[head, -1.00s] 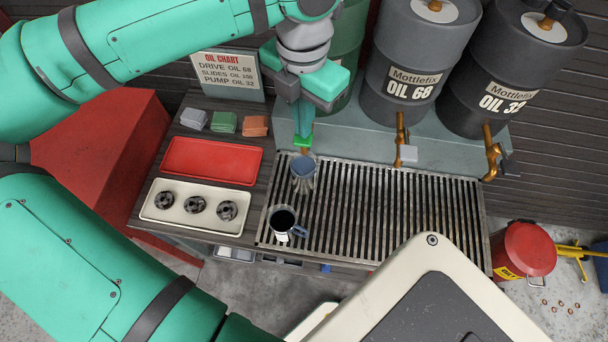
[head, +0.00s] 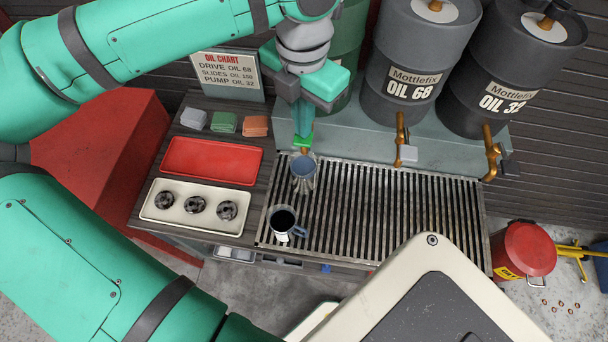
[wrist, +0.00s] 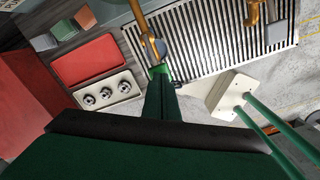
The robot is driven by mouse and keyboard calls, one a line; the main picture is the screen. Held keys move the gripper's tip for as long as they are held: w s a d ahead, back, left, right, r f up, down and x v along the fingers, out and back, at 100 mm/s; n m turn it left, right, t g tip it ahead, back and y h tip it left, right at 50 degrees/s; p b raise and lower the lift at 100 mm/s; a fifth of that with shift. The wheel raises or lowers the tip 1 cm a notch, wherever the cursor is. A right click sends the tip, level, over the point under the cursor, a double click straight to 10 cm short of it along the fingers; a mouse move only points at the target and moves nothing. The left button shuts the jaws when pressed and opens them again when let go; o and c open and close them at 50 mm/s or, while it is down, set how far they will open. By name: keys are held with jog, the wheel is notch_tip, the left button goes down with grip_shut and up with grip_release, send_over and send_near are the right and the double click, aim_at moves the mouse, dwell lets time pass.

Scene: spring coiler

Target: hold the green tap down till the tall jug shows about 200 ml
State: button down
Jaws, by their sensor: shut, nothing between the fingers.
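The green tap (head: 303,141) sticks out at the front of the drum shelf, and my shut gripper (head: 303,130) is right over its lever, seemingly touching it. In the wrist view the green lever (wrist: 159,73) is at the tips of my fingers. A clear jug (head: 304,180) with a bluish inside stands on the grate beneath the tap; it is partly visible in the wrist view (wrist: 158,47). Its level and marks are too small to read. A second jug (head: 297,231) with dark contents and a pale label stands nearer on the grate.
Two grey drums, OIL 68 (head: 415,60) and OIL 32 (head: 510,70), have brass taps to the right. A green drum (head: 348,45) is behind my gripper. A red tray (head: 212,160) and a cream tray (head: 165,213) with three dark parts lie left. The grate's right side (head: 410,215) is clear.

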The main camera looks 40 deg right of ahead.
jog(key=shift+f, duration=1.15)
dwell(6.8)
